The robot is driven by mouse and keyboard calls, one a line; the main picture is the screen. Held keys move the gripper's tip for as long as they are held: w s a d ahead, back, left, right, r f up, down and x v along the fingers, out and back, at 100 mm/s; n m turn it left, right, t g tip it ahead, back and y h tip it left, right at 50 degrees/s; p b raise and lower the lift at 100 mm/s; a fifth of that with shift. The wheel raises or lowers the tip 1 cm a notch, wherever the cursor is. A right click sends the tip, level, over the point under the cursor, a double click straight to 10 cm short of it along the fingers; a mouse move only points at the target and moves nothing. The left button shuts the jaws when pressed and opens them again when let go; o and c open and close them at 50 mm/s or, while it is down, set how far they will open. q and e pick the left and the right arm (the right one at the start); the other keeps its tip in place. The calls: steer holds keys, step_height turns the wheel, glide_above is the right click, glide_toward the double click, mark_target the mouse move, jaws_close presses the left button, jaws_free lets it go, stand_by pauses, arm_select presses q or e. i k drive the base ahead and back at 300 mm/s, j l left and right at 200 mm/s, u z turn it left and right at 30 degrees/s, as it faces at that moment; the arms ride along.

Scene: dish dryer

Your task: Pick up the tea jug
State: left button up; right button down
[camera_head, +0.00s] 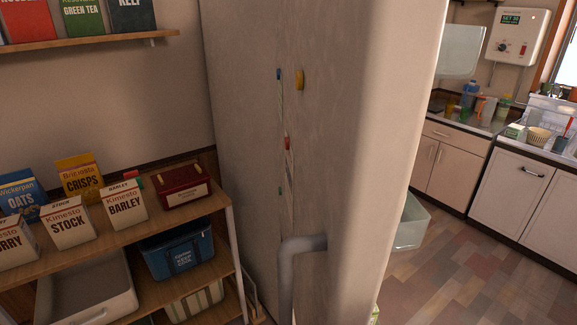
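I cannot make out a tea jug in the head view. Small cups and containers (482,106) stand on the far counter, but they are too small to tell whether one is a jug. A large pale panel (330,140), which looks like a fridge or its door, fills the middle and hides what is behind it. Neither of my grippers is in view.
Clear bins (410,224) stick out from the panel's right side. A wooden shelf unit (150,232) with boxes, a blue cooler bag (178,250) and a white tub stands at left. Patterned floor (480,275) is clear at right, before white cabinets (510,190).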

mark_target(490, 103)
steer(key=j+z, duration=0.25)
steer(key=j, duration=0.3)
steer(key=z, duration=0.95)
steer(key=i+l+u, duration=0.1)
steer(key=l+u, duration=1.05)
steer(key=l, duration=0.35)
steer(key=l+u, duration=0.4)
steer(key=l, duration=0.45)
steer(key=l+u, duration=0.25)
steer(key=l, duration=0.15)
steer(key=l+u, duration=0.3)
steer(key=l, duration=0.15)
